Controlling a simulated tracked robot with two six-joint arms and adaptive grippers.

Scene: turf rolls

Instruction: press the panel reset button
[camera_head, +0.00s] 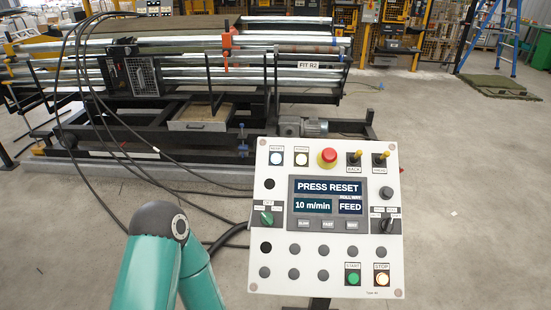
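The control panel (325,258) is a white plate standing upright at the lower right of centre. Its screen (328,196) reads "PRESS RESET", "10 m/min" and "FEED". At the panel's top left is a lit bluish-white button (275,158); the small label above it looks like "RESET". A lit yellowish-white button (301,159) sits just right of it. A red mushroom button (327,157) is further right. My teal left arm shows at the bottom, left of the panel and apart from the buttons. Neither gripper is in view.
A green START button (353,279) and a lit STOP button (382,279) are at the panel's lower right. Black cables hang left of the panel. A roller machine (200,75) stands behind. Turf (497,86) lies near a blue ladder (505,35). Floor right of the panel is clear.

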